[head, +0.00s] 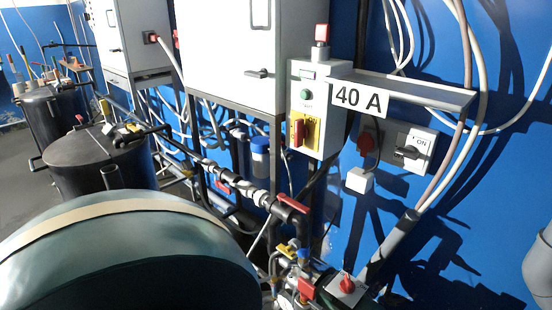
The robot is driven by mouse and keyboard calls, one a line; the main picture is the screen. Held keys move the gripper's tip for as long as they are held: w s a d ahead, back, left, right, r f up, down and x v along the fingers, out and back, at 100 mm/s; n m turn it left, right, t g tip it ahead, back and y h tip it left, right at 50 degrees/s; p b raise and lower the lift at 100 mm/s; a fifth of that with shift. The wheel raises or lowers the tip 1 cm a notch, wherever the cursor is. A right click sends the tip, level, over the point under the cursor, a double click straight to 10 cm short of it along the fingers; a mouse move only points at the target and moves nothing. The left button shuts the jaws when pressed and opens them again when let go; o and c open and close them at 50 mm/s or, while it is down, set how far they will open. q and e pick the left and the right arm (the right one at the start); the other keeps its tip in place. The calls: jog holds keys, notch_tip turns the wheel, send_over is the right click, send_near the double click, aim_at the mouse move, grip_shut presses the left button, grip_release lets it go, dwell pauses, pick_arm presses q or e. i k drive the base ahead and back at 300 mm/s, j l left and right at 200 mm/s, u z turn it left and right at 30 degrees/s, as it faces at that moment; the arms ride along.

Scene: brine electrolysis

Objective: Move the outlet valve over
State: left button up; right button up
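Several valves with red handles sit on the pipework, and I cannot tell which one is the outlet valve. One red lever valve (293,204) is on the black pipe at the middle. The lower ends of this pipework are cut off by the bottom edge. Neither of my grippers is in view.
A large dark green tank (130,262) fills the lower left. Black lidded tanks (95,160) stand behind it. White cabinets (235,50) and a control box (313,110) beside a "40 A" sign (361,97) hang along the blue wall. Floor (25,185) shows at far left.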

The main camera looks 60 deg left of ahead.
aim_at(282, 197)
jog(key=u, duration=1.65)
